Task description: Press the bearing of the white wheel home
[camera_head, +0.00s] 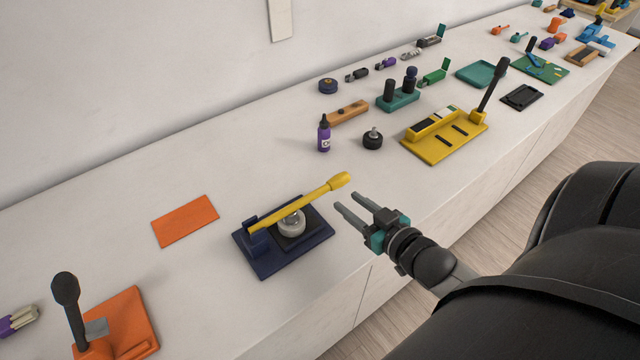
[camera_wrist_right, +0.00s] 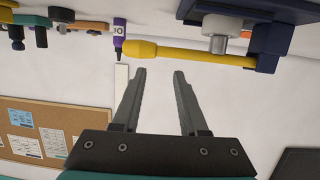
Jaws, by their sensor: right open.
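A dark blue press (camera_head: 262,264) with a yellow lever (camera_head: 300,204) stands on the counter. The lever is low, nearly level, and its knob end points right. The white wheel (camera_head: 292,225) sits on the press's dark pad beneath the lever, which partly hides it; I cannot see the bearing. My right gripper (camera_head: 346,201) is open and empty just right of the lever knob, apart from it. In the right wrist view the open fingers (camera_wrist_right: 158,74) are near the lever's yellow knob (camera_wrist_right: 139,50), which is not between them. My left gripper is out of view.
An orange mat (camera_head: 185,221) lies left of the press, and an orange press (camera_head: 125,320) stands at the front left. Behind are a purple bottle (camera_head: 324,135), a black wheel (camera_head: 372,139) and a yellow press (camera_head: 430,151). Counter between is clear.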

